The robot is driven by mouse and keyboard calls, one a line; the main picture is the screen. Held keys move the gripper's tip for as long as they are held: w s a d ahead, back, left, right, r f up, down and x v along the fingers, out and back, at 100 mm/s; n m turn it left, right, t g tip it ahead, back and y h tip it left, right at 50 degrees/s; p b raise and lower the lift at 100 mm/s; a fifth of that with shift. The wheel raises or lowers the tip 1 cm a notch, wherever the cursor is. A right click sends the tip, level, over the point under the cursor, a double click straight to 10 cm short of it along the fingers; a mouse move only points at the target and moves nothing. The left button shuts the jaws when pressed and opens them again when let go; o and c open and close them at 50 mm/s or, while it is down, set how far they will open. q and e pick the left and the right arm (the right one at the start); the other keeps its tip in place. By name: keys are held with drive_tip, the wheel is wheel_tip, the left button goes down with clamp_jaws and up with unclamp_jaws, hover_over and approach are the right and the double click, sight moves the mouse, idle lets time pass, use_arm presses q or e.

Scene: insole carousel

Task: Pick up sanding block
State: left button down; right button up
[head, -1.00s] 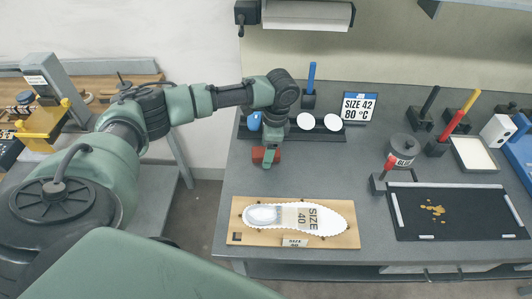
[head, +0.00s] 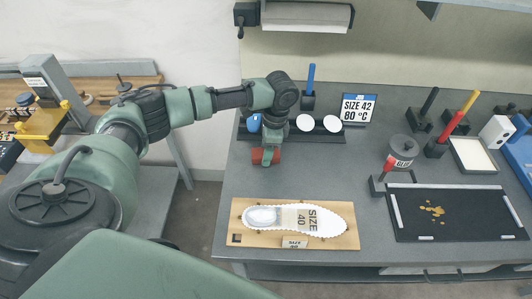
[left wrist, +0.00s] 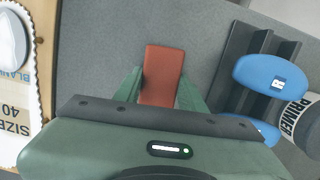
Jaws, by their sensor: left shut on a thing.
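The sanding block is a red-brown block (left wrist: 163,75). In the left wrist view it sits between the two green fingers of my left gripper (left wrist: 161,92), which is shut on it. In the head view the block (head: 258,156) shows at the tip of my left gripper (head: 266,157), at the left part of the grey bench (head: 225,181), in front of the black rack. I cannot tell whether the block touches the bench or is just above it. My right gripper is not in view.
The black rack (head: 336,135) with a blue piece (head: 254,122) and white discs stands close behind the gripper. A wooden board (head: 240,211) with a SIZE 40 insole (head: 285,219) lies in front. A glue pot (head: 403,151) and black tray (head: 450,233) are to the right.

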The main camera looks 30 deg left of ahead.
use_arm(q)
drive_tip(key=shift+r+b, duration=0.1)
drive_tip(key=shift+b, duration=0.4)
wheel_tip(320, 180, up, 20)
drive_tip(key=shift+r, duration=0.15)
